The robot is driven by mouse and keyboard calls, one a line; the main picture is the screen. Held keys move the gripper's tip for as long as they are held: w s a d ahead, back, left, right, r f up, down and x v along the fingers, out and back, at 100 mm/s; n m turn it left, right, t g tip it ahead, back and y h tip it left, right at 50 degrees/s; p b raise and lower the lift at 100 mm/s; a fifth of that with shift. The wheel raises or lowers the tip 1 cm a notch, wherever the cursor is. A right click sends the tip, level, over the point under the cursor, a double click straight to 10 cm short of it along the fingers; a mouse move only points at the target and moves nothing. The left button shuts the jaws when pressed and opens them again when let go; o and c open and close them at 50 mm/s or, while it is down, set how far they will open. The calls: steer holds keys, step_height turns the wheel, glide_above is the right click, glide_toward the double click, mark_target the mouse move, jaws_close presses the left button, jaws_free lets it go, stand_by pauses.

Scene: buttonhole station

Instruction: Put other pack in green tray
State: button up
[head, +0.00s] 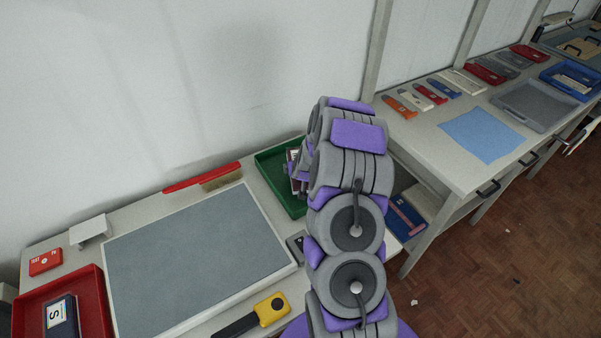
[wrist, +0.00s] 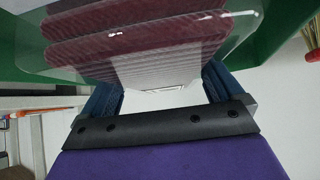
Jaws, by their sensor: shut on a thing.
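The green tray (head: 276,177) stands on the near table against the wall, partly hidden behind my arm. My gripper (head: 297,168) is over this tray. In the wrist view my gripper (wrist: 162,100) is shut on a clear pack (wrist: 150,45) with dark red strips and pale ribbed contents. The green tray's walls (wrist: 280,30) show around the pack there. I cannot tell whether the pack touches the tray floor. Another pack (head: 62,322), dark with a white label marked S, lies in the red tray (head: 95,300) at lower left.
A grey mat (head: 195,255) covers the table's middle. A yellow-and-black tool (head: 262,315), a red-and-tan brush-like item (head: 205,180) and a red box (head: 45,261) lie around it. A second table (head: 440,140) at right holds several packs, a blue cloth and trays.

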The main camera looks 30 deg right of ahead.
step_height(320, 180, down, 3)
steer(key=shift+r, duration=0.1)
steer(key=shift+d, duration=0.15)
steer(key=shift+d, duration=0.1)
